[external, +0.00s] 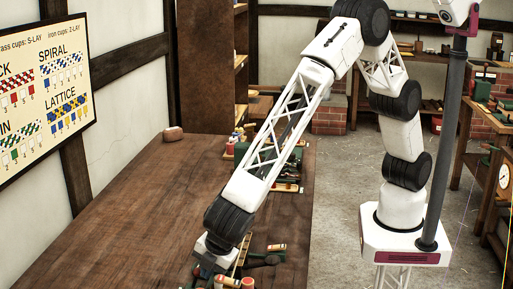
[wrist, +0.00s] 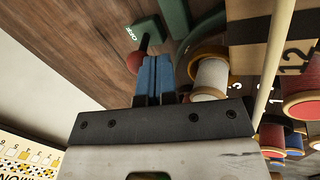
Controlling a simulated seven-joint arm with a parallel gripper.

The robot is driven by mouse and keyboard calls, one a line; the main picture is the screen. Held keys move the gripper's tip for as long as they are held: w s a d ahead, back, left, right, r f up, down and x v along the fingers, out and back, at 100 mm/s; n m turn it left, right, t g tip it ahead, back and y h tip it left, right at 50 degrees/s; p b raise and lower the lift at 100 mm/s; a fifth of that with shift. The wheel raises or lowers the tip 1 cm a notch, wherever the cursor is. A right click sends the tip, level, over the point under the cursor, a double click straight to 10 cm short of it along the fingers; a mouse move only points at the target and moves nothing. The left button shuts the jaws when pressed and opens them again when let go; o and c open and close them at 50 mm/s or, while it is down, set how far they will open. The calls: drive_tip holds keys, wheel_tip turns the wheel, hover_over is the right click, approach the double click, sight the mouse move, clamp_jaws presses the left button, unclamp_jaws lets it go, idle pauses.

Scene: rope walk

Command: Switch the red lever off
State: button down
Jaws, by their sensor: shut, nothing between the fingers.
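The red lever's round knob (wrist: 134,62) shows in the wrist view, just left of my fingertips, with a dark rod behind it. A green block (wrist: 148,30) with small white lettering stands just above the knob. My gripper (wrist: 155,72) has its blue fingers together, with nothing between them. The knob is right beside the left finger; I cannot tell whether they touch. In the external view my gripper (external: 204,270) is low over the near part of the wooden table (external: 130,215), and the lever cannot be made out there.
A spool of white thread (wrist: 210,78) stands close right of the fingers. More spools (wrist: 303,100) and a pale rod (wrist: 275,60) lie further right. Green fittings (external: 275,165) stand farther along the table.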

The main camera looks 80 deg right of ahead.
drive_tip(key=shift+w+r+g, duration=0.15)
drive_tip(key=shift+w+g, duration=0.05)
drive_tip(key=shift+g, duration=0.2)
drive_tip(key=shift+w+r+g, duration=0.3)
drive_tip(key=shift+w+g, duration=0.35)
drive_tip(key=shift+g, duration=0.15)
drive_tip(key=shift+w+r+g, duration=0.15)
drive_tip(key=shift+w+g, duration=0.55)
drive_tip(key=shift+g, duration=0.25)
drive_tip(key=shift+w+r+g, duration=0.1)
drive_tip(key=shift+w+g, duration=0.6)
drive_tip(key=shift+g, duration=0.25)
drive_tip(key=shift+w, duration=0.4)
drive_tip(key=shift+w+r, duration=0.1)
wheel_tip(320, 180, up, 10)
drive_tip(key=w, duration=0.2)
drive_tip(key=shift+a+f, duration=0.2)
drive_tip(key=shift+a, duration=0.2)
drive_tip(key=shift+w, duration=0.1)
